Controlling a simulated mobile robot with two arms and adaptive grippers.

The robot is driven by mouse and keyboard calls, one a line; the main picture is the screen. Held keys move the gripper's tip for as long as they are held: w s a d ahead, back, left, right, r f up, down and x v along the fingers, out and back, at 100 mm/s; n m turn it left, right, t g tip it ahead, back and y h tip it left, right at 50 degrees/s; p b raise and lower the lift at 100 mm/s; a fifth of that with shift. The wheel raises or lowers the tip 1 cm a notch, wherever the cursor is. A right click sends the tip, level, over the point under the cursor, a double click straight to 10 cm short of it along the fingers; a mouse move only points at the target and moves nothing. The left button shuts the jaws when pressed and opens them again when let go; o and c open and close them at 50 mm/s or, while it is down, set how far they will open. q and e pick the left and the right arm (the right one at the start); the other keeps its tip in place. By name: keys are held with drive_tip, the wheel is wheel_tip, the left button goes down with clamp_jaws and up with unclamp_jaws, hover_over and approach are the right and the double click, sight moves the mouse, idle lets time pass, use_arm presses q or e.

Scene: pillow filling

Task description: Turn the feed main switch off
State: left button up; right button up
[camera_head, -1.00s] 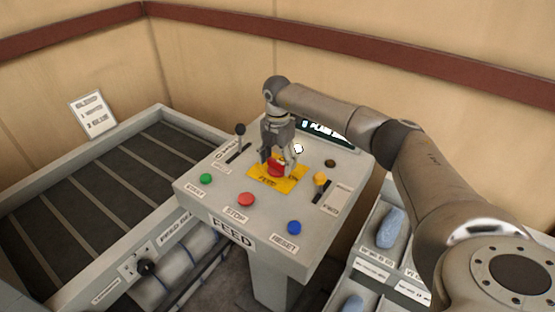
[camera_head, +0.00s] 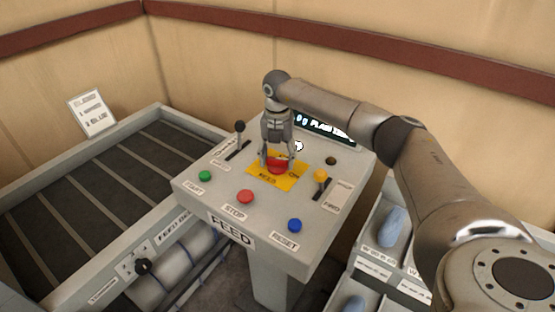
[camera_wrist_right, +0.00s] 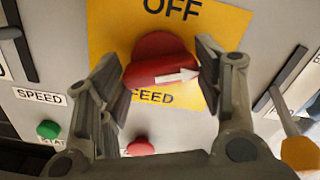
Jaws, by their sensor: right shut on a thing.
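The feed main switch (camera_head: 277,167) is a red rotary knob on a yellow plate (camera_head: 262,178) on the grey feed console. In the right wrist view the knob (camera_wrist_right: 160,60) has a white arrow that points right, towards the right finger. "OFF" is printed above the knob and "FEED" below it. My right gripper (camera_head: 277,162) comes down from above with its fingers on either side of the knob, shut on it. In the right wrist view the gripper (camera_wrist_right: 165,78) partly covers the plate's sides. My left gripper is in neither view.
Around the plate are a green button (camera_head: 205,175), a red stop button (camera_head: 246,196), a blue reset button (camera_head: 294,225), a black-knobbed lever (camera_head: 239,127) and a yellow-knobbed slider (camera_head: 320,175). A display (camera_head: 325,128) stands behind. A slatted bed (camera_head: 95,180) lies left.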

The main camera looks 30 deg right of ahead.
drive_tip(key=n+b, duration=0.2)
drive_tip(key=n, duration=0.4)
drive_tip(key=shift+n, duration=0.3)
drive_tip(key=n, duration=0.3)
drive_tip(key=shift+b, duration=0.4)
drive_tip(key=shift+n+b, duration=0.3)
drive_tip(key=shift+n, duration=1.4)
drive_tip(key=o, duration=1)
